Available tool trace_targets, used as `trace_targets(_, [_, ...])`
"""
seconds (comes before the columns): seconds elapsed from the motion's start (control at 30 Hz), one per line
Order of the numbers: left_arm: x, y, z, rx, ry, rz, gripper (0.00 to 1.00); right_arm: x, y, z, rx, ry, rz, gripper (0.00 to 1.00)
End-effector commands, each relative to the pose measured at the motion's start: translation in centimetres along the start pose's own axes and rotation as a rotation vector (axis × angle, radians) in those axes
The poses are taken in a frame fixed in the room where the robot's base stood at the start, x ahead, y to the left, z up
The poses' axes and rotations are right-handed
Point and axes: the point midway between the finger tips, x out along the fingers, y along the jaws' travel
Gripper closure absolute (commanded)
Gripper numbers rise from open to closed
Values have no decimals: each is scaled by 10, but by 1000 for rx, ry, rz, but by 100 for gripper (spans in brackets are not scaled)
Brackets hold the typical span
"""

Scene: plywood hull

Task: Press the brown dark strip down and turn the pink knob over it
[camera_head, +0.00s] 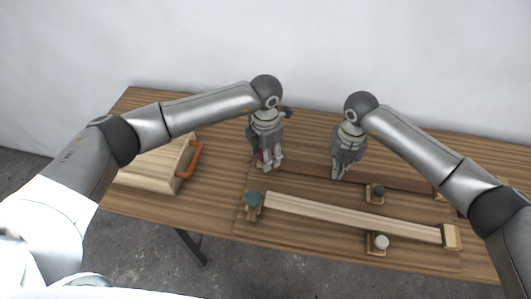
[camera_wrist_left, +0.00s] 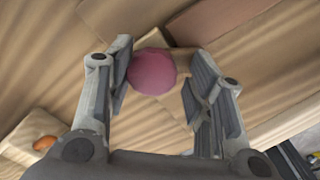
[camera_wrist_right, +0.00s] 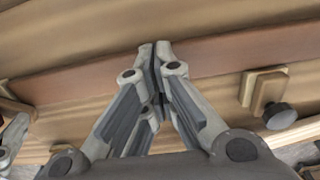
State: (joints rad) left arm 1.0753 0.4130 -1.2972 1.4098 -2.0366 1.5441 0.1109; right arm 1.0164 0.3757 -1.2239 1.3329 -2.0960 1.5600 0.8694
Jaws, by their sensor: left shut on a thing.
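The brown dark strip (camera_head: 400,182) lies along the back of the board on the table. It crosses the right wrist view (camera_wrist_right: 230,52) from side to side. The pink knob (camera_wrist_left: 152,70) sits between the fingers of my left gripper (camera_wrist_left: 157,85), at the strip's left end; in the head view it is mostly hidden by the fingers. My left gripper, pointing down (camera_head: 268,167), is shut on the knob. My right gripper (camera_head: 340,177) is shut and empty, its tips together on or just above the strip (camera_wrist_right: 155,46); contact is hard to tell.
A pale strip (camera_head: 350,216) lies in front, with a teal knob (camera_head: 254,199) at its left end. A dark knob (camera_head: 378,190) and a light grey knob (camera_head: 381,242) stand on small blocks. A wooden box (camera_head: 150,170) with an orange handle (camera_head: 192,160) is at left.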

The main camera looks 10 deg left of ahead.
Motion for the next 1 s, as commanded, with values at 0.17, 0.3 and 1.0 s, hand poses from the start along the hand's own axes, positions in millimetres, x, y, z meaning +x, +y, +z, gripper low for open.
trace_targets(0.17, [10, -9, -7, -8, 26, -19, 76, 2, -1, -1, 1, 2, -3, 100])
trace_targets(0.3, [10, -9, -7, -22, 26, -19, 76, 2, -1, -1, 1, 2, -2, 100])
trace_targets(1.0, [10, -11, -3, -341, 27, -17, 79, 2, 0, -1, -1, 2, 0, 100])
